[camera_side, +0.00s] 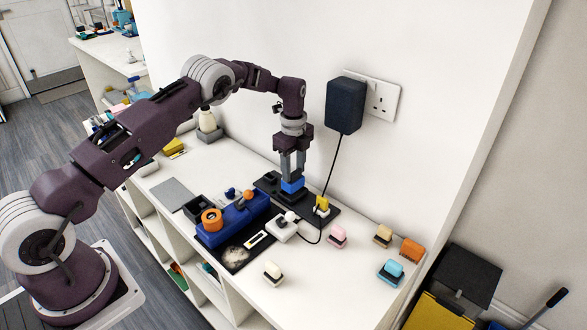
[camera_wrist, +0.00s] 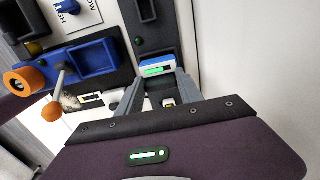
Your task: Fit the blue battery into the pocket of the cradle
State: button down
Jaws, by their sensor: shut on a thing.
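My gripper (camera_side: 292,174) points down and is shut on the blue battery (camera_side: 292,186), at the black cradle (camera_side: 268,181) near the wall. In the wrist view, the battery (camera_wrist: 157,66) shows a blue, white and green face between the two grey fingers (camera_wrist: 158,80). The cradle (camera_wrist: 141,36) extends beyond it, with a dark, empty-looking recess. The battery appears low over the cradle. I cannot tell whether its underside is in a pocket or just above one, as the battery and fingers hide that spot.
A white plug-like piece (camera_side: 283,227) and a yellow piece (camera_side: 321,205) lie close by. A black cable hangs from the wall adapter (camera_side: 345,105) beside my gripper. Several coloured blocks are at right.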

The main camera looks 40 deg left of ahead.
aim_at(294, 171)
jog(key=shift+f, duration=1.45)
jog(key=c, duration=0.7)
grip_release()
notch_tip(294, 171, up, 7)
jog(key=shift+r, duration=0.1)
